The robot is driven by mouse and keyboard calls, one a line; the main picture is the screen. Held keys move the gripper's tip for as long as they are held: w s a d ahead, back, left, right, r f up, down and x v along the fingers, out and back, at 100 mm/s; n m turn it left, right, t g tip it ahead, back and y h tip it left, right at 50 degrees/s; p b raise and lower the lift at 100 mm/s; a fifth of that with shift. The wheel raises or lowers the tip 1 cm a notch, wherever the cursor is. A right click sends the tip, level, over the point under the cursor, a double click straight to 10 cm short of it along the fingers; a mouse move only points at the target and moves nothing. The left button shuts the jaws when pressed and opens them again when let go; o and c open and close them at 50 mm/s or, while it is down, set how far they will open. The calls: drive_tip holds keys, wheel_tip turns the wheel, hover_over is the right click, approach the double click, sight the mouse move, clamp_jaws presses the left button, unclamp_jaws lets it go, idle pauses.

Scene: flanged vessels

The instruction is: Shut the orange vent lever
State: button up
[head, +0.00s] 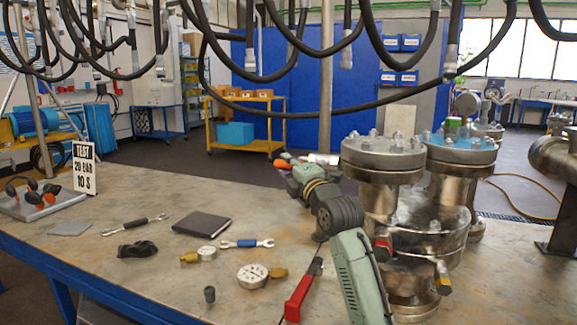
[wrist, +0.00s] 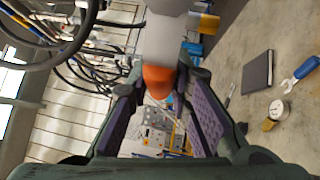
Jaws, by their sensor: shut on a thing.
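My gripper (head: 292,168) reaches over the bench, left of the flanged vessels, at the end of my green and grey arm. In the wrist view its two purple-padded fingers (wrist: 166,82) stand either side of an orange piece, which I take for the vent lever (wrist: 157,80). The orange piece sits on the end of a pale grey cylinder (wrist: 163,35). In the head view small orange parts (head: 281,163) show at the gripper, beside a short white cylinder (head: 322,158). The gripper is shut on the orange piece. The lever's pivot and exact angle are hidden.
The near vessel (head: 383,165) and another behind it stand to the right, with red (head: 383,247) and yellow (head: 442,278) handles low on the near side. Gauges (head: 253,276), a notebook (head: 202,223), wrenches and a red-handled tool (head: 300,292) lie on the bench. Black hoses hang above.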

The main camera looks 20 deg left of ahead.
clamp_jaws()
drive_tip(key=shift+f, duration=0.1)
idle(0.3)
drive_tip(key=d+f+n+g+h+p, duration=0.5)
drive_tip(key=d+f+n+h+p, duration=0.2)
drive_tip(key=h+p, duration=0.5)
drive_tip(key=shift+s+d+f+n+p, duration=0.15)
drive_tip(key=shift+d+f+n+p, duration=0.25)
drive_tip(key=shift+n, duration=0.8)
drive_tip(key=o, duration=0.6)
unclamp_jaws()
drive_tip(key=shift+d+r, duration=0.1)
drive_tip(key=shift+o, duration=1.1)
